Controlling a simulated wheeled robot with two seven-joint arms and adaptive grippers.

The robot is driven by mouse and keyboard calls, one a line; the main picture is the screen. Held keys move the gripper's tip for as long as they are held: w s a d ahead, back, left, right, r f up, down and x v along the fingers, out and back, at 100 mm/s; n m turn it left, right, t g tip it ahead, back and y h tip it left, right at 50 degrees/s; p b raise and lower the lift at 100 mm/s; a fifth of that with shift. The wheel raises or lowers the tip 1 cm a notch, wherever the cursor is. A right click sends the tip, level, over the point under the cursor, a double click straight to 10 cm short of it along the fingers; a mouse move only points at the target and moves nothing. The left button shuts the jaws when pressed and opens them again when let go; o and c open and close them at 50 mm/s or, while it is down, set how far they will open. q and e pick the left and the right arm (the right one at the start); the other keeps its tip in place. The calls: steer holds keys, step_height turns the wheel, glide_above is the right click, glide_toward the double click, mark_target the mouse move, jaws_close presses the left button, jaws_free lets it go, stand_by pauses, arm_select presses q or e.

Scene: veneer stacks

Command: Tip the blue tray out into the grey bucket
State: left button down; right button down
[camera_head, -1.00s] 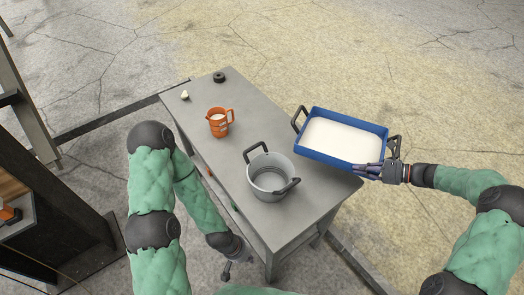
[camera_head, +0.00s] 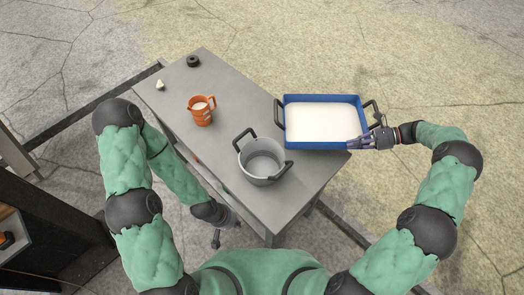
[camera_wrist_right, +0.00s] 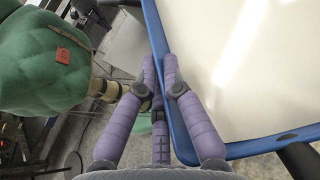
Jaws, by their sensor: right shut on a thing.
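The blue tray (camera_head: 323,98) holds a white, level-looking fill and has a dark handle at each end. It looks held level, above and beyond the table's right edge. My right gripper (camera_head: 358,145) is shut on its near right rim; in the right wrist view the fingers (camera_wrist_right: 160,68) pinch the blue wall (camera_wrist_right: 154,32). The grey bucket (camera_head: 262,160) stands upright on the table, left of and nearer than the tray, with two dark handles; its visible inside looks empty. My left gripper (camera_head: 217,238) hangs low beside the table's near left side, too small to read.
The grey table (camera_head: 225,110) carries an orange jug (camera_head: 201,110) with pale contents, a small pale object (camera_head: 160,85) and a black ring-shaped object (camera_head: 193,61) towards its far end. A dark shelf unit (camera_head: 45,225) stands at the left. Floor beyond the table is clear.

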steer(key=s+a+r+n+t+h+p, duration=0.2)
steer(key=s+r+n+t+h+p, duration=0.1)
steer(key=s+r+p, duration=0.1)
steer(key=shift+a+r+p, duration=0.15)
steer(key=shift+r+p, duration=0.65)
steer(key=shift+p, duration=0.35)
steer(key=shift+r+n, duration=0.1)
steer(key=shift+n, duration=0.2)
steer(key=shift+s, duration=0.1)
steer(key=shift+s+a+r+t, duration=0.15)
steer(key=shift+s+t, duration=0.05)
steer(key=shift+t, duration=0.1)
